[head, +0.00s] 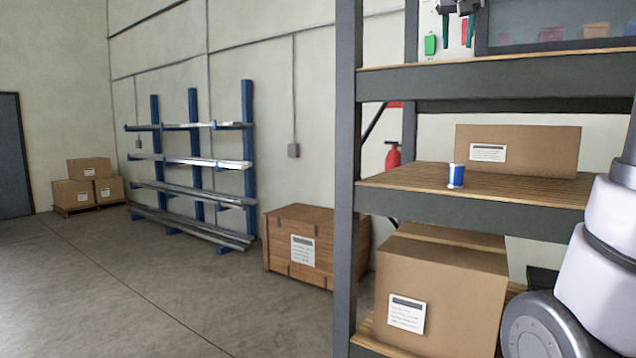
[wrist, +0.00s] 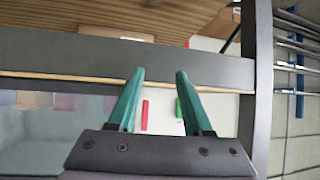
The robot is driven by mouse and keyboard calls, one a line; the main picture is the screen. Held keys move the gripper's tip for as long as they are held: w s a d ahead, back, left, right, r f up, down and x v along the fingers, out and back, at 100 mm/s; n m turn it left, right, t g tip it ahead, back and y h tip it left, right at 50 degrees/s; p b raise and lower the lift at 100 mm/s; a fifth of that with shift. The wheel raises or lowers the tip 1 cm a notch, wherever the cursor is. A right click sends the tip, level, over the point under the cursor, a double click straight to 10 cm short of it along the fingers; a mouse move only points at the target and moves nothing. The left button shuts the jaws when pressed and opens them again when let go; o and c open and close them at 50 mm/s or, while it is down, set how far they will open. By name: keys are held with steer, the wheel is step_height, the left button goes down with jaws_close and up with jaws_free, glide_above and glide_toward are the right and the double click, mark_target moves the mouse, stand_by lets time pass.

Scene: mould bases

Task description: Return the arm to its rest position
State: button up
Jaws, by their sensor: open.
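My gripper (wrist: 157,78) shows in the wrist view with its two teal fingers spread apart and nothing between them. Part of it (head: 458,14) also shows at the top edge of the head view, in front of the upper part of the shelf rack. My pale arm is partly visible at the right edge of the head view. In the wrist view the fingers overlap a grey shelf beam (wrist: 60,55); I cannot tell how far away it is.
The grey rack's upright (head: 346,180) stands close by. A blue-and-white can (head: 456,177) and a cardboard box (head: 545,150) are on its middle shelf, with a larger box (head: 450,295) below. A wooden crate (head: 300,220) stands behind. Floor at left is clear.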

steer(key=s+a+f+g+y, duration=0.1)
steer(key=s+a+f+y, duration=0.2)
steer(key=s+f, duration=0.8)
steer(key=s+a+f+g+y, duration=0.1)
steer(key=s+a+f+y, duration=0.2)
steer(key=f, duration=1.6)
steer(key=s+a, duration=0.4)
steer(key=s, duration=0.4)
steer(key=shift+s+n+g, duration=0.15)
steer(key=shift+n+g, duration=0.25)
steer(key=shift+d+f, duration=0.1)
